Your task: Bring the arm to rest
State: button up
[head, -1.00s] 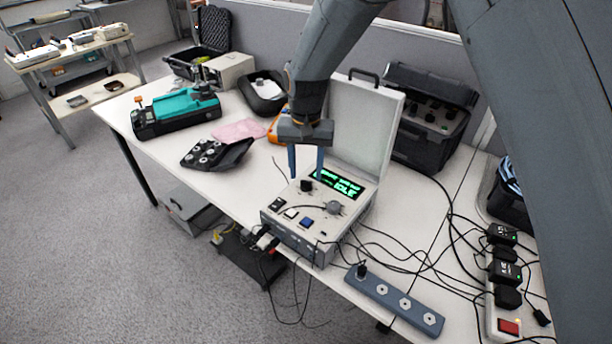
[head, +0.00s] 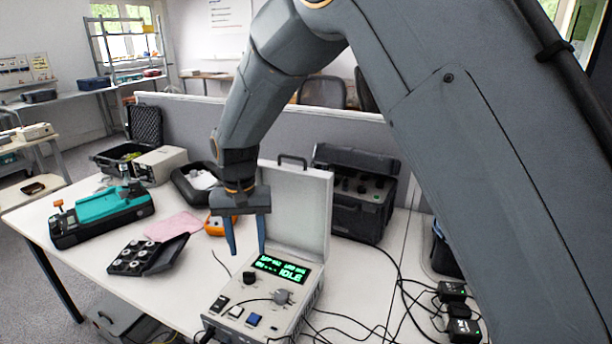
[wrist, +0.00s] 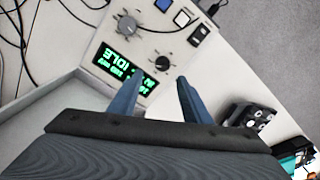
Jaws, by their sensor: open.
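My gripper (head: 246,236) hangs from my bent arm with its two blue fingers pointing down, apart and empty. It is above the rear left part of a grey calibrator box (head: 255,308), near the box's raised lid (head: 298,215). The box has a lit green display (head: 281,269) reading IDLE, a black knob, a grey knob and small buttons. In the wrist view my open gripper (wrist: 158,88) shows in front of the display (wrist: 124,70), with the black knob (wrist: 163,62) beyond the fingertips. I cannot tell the exact gap between fingertips and panel.
A teal device (head: 103,214), a black tray of round parts (head: 140,255), a pink cloth (head: 173,226) and an orange item (head: 214,225) lie left on the table. A black case (head: 352,195) stands behind right. Cables and black adapters (head: 463,328) lie at right.

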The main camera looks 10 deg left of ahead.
jog(key=s+d+r+m, duration=0.1)
jog(key=d+r+m, duration=0.1)
jog(key=d, duration=2.4)
jog(key=s+d+t, duration=0.1)
jog(key=s+d, duration=1.2)
jog(key=d, duration=0.2)
jog(key=shift+d+f+m, duration=0.2)
jog(key=shift+d+m, duration=0.15)
jog(key=shift+m, duration=0.05)
jog(key=shift+o, duration=0.3)
